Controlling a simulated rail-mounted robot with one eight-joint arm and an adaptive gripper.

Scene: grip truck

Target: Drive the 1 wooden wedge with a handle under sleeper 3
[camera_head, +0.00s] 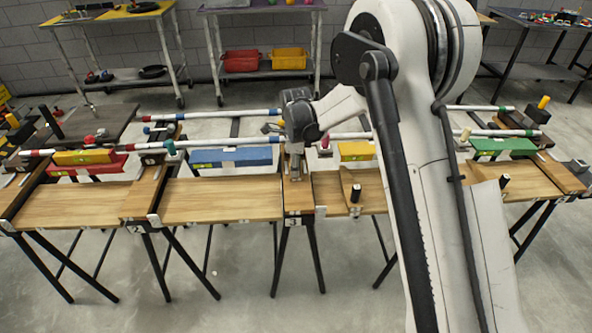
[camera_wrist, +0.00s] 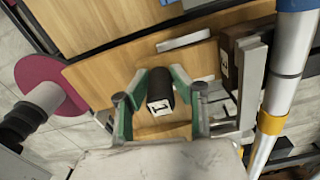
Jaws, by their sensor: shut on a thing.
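My gripper (camera_wrist: 158,100) has its green-lined fingers closed around the black handle (camera_wrist: 157,85) of the wooden wedge. The handle carries a white label reading 1. The wedge's wooden body is hard to tell from the pale wood around it. The handle is not clear there. I cannot tell whether the wedge touches the sleeper.
Striped rail tubes (camera_head: 212,113) run behind the wooden tops. Another black-handled piece (camera_head: 355,193) stands right of my gripper. A rail (camera_wrist: 290,65) passes close at right in the wrist view.

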